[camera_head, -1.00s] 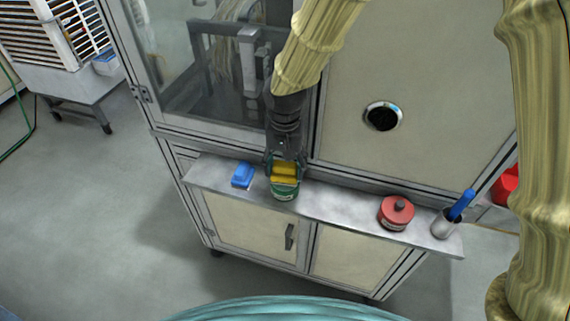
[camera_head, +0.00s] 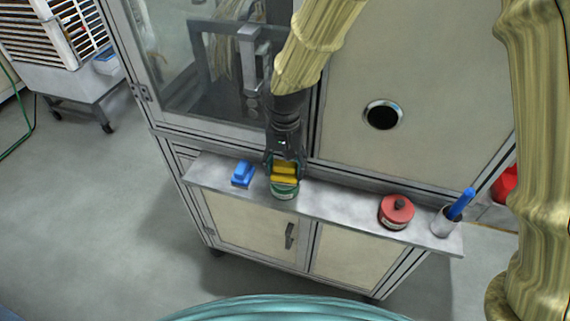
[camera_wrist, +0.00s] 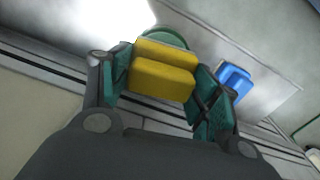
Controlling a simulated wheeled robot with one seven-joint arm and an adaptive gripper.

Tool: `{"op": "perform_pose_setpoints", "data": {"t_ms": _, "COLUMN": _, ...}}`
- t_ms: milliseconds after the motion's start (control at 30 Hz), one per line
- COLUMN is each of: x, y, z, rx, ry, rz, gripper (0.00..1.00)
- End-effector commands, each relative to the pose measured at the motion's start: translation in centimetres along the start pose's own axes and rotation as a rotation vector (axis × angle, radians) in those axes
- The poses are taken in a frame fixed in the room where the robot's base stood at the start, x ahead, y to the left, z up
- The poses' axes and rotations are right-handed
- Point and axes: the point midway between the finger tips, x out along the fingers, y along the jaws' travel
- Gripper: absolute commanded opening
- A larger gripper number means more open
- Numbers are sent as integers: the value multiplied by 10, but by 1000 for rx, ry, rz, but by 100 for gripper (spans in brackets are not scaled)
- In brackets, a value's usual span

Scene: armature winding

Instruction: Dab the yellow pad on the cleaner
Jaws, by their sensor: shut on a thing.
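The yellow pad (camera_head: 285,173) is between the fingers of my gripper (camera_head: 285,170), which is shut on it. It also shows in the wrist view (camera_wrist: 162,72), with a finger on each side. The green round tin (camera_head: 284,190), probably the cleaner, stands on the grey shelf right below the pad. In the wrist view only an edge of the green tin (camera_wrist: 168,37) shows behind the pad. The pad is at or just above the tin's top; I cannot tell whether they touch.
A blue block-like item (camera_head: 243,174) sits on the shelf (camera_head: 335,205) just left of the tin. A red round tin (camera_head: 396,212) and a metal cup with a blue-handled tool (camera_head: 446,222) stand to the right. The cabinet front rises behind the shelf.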

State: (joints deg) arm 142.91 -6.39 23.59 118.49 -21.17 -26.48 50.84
Motion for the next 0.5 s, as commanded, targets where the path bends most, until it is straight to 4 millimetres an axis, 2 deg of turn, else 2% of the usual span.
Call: {"op": "perform_pose_setpoints", "data": {"t_ms": 500, "x": 5, "y": 0, "z": 0, "rx": 0, "ry": 0, "rz": 0, "gripper": 33}}
